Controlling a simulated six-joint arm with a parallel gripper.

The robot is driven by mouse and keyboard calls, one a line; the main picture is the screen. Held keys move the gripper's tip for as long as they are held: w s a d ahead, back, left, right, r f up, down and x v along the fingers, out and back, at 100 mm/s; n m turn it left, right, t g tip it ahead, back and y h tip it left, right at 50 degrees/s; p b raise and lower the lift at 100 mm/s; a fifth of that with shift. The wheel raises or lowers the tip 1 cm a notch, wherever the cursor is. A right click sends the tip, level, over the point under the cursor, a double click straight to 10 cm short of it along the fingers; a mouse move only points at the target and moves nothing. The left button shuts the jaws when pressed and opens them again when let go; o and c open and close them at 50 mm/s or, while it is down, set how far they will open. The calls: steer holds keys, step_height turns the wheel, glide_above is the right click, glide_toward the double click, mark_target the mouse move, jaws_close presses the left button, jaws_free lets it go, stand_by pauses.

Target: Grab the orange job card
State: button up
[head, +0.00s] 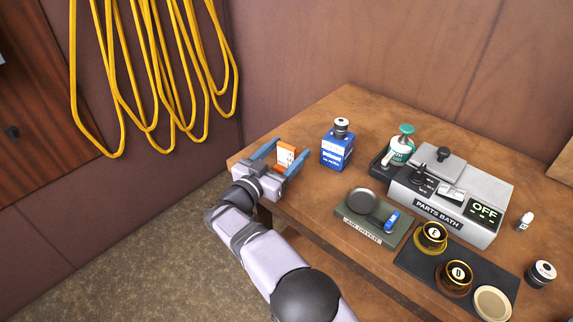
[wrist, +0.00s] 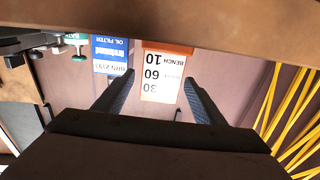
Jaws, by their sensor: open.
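The orange job card (head: 286,155) stands at the far left end of the wooden bench. In the wrist view it appears upside down, a white card (wrist: 163,75) with an orange band, reading "BENCH 10", "60" and "30". My gripper (head: 281,147) is open, with its two blue-grey fingers on either side of the card in the head view. In the wrist view the fingers (wrist: 159,88) point towards the card with room on both sides. I cannot tell whether either finger touches it.
A blue oil filter box (head: 337,150) with a black-topped item on it stands just right of the card. The air dryer pad (head: 352,226), parts bath (head: 440,214) and black tray (head: 415,264) lie farther right. Yellow hoses (head: 150,80) hang on the left wall.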

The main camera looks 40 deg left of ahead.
steer(key=c, duration=1.2)
steer(key=shift+o, duration=0.2)
step_height(320, 180, up, 10)
steer(key=shift+r, duration=0.1)
